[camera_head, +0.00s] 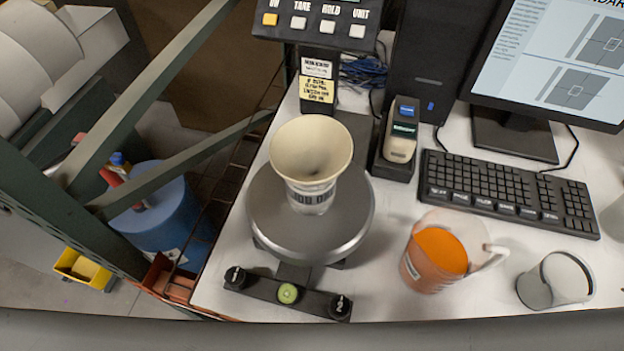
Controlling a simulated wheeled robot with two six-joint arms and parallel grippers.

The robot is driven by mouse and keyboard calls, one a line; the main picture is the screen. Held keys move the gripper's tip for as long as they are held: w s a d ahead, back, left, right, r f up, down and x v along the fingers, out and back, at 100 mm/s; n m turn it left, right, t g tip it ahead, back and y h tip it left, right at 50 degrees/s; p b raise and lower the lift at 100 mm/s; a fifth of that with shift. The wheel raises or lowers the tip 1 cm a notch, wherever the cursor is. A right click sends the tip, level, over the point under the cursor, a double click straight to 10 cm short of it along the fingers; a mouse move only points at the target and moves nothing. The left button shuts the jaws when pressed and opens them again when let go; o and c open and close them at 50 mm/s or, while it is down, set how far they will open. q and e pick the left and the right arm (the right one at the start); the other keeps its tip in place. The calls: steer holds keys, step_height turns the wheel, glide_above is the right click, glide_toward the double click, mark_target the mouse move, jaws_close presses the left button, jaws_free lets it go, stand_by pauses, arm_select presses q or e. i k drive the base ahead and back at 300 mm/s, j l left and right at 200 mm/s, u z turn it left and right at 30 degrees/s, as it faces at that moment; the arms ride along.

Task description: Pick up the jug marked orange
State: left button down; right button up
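A translucent jug (418,265) with bright orange contents stands upright on the white table, right of centre near the front edge. Its handle points to the right. Any marking on its side is too small to read. Neither my left nor my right gripper shows in the head view, and nothing is seen touching the jug.
Left of the jug, a scale with a round metal plate (262,222) bears a cup with a cream funnel-like top (305,150). An empty clear beaker (535,290) stands to the right. A keyboard (500,192), scanner in its dock (400,140) and monitor (550,60) are behind.

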mark_target(448, 244)
steer(key=k+l+z, duration=0.15)
steer(key=z, duration=0.85)
steer(key=k+j+z, duration=0.1)
steer(key=k, duration=0.35)
steer(key=k+j, duration=0.2)
steer(key=k, duration=0.3)
steer(key=j+z, duration=0.05)
